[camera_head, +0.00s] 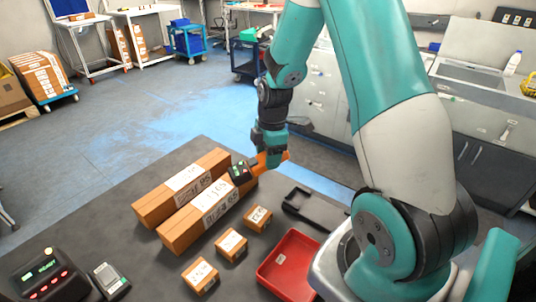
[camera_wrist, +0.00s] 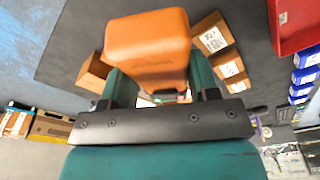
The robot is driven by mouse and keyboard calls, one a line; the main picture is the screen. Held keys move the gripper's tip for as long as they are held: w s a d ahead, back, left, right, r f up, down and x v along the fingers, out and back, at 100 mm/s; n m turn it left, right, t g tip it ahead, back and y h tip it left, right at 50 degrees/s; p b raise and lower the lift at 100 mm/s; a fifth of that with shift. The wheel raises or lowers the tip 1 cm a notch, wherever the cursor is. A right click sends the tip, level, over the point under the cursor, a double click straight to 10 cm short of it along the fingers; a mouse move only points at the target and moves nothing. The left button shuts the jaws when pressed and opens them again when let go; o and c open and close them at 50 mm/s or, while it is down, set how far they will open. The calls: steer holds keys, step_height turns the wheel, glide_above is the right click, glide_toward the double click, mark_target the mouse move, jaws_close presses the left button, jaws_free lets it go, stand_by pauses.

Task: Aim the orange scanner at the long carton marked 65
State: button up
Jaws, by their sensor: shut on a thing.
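My gripper (camera_head: 270,148) is shut on the orange scanner (camera_head: 272,161) and holds it above the table, at the right end of the long cartons. The scanner's dark head with a green-lit screen (camera_head: 240,173) points left, over the near long carton (camera_head: 195,222). The far long carton (camera_head: 182,187) lies parallel behind it. Both have white labels and upside-down print, too small to read surely. In the wrist view the scanner's orange body (camera_wrist: 148,45) sits between the teal fingers (camera_wrist: 160,85) and hides what is beyond it.
Several small labelled boxes, one at the front (camera_head: 201,275), stand before the cartons. A red tray (camera_head: 264,271) and a black open holder (camera_head: 292,203) lie to the right. A dark device with a green display (camera_head: 45,270) and a small grey device (camera_head: 108,276) stand at front left.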

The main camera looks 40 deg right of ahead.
steer(key=shift+r, duration=0.1)
step_height(320, 180, up, 12)
steer(key=p, duration=0.9)
steer(key=shift+p, duration=0.35)
